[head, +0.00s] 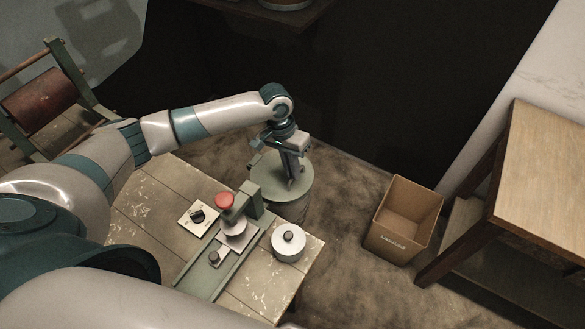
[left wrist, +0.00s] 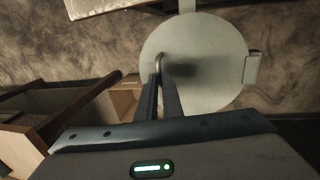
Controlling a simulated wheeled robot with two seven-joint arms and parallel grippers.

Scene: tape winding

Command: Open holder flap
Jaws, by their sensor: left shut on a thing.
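The holder is a pale green-grey cylinder (head: 298,203) standing beyond the wooden table. Its round flap (left wrist: 213,45) fills the upper middle of the left wrist view and looks like a full disc over the top; whether it is slightly raised I cannot tell. A small curved metal handle (left wrist: 159,61) rises from the flap. My left gripper (head: 291,183) is over the holder top, with its fingers shut on the handle; it also shows in the left wrist view (left wrist: 161,78). My right gripper is out of view.
The worn table (head: 145,205) carries a green tape-winding device (head: 212,275) with a red knob (head: 224,200), and a round silver weight (head: 288,243). An open cardboard box (head: 398,245) stands on the floor right of the holder. A wooden side table (head: 545,165) is farther right.

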